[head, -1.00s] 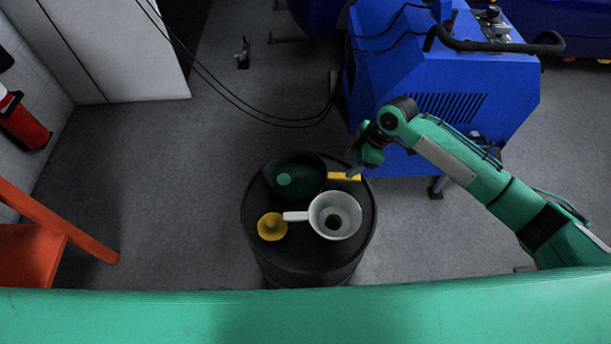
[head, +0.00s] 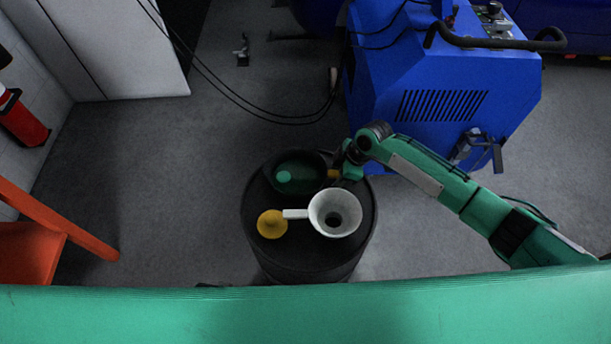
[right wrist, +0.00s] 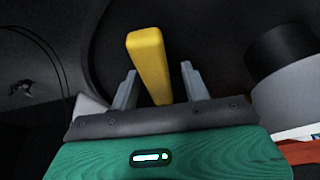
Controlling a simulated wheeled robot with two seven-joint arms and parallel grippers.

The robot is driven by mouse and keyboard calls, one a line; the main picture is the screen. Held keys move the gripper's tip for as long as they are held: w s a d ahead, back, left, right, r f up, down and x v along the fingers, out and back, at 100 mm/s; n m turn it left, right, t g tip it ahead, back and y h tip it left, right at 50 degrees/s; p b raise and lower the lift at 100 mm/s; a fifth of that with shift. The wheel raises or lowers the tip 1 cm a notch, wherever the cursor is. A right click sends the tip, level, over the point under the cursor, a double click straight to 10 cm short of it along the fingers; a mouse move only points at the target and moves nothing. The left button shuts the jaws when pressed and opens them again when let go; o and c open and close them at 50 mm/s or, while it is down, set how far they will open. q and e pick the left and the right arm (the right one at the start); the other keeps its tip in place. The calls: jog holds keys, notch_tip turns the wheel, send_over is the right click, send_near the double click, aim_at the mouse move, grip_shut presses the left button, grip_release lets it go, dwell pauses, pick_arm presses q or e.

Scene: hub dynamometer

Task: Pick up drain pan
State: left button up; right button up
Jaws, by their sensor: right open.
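The drain pan (head: 305,169) is a dark round pan with a yellow handle, on top of a black drum (head: 262,205) in the head view. A pale green round patch shows inside it. My right gripper (head: 340,177) is at the handle, on the pan's right side. In the right wrist view the yellow handle (right wrist: 150,62) lies between the two grey fingers of the open right gripper (right wrist: 160,88). The fingers stand apart, with a gap visible on each side of the handle. My left gripper is out of view.
A white funnel (head: 345,212) and a yellow funnel-like piece (head: 271,224) share the drum top, close to the pan. A blue machine (head: 430,85) stands behind my right arm. An orange object (head: 45,245) is at the left. Grey floor between is mostly clear.

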grip_shut()
jog(key=shift+r, duration=0.2)
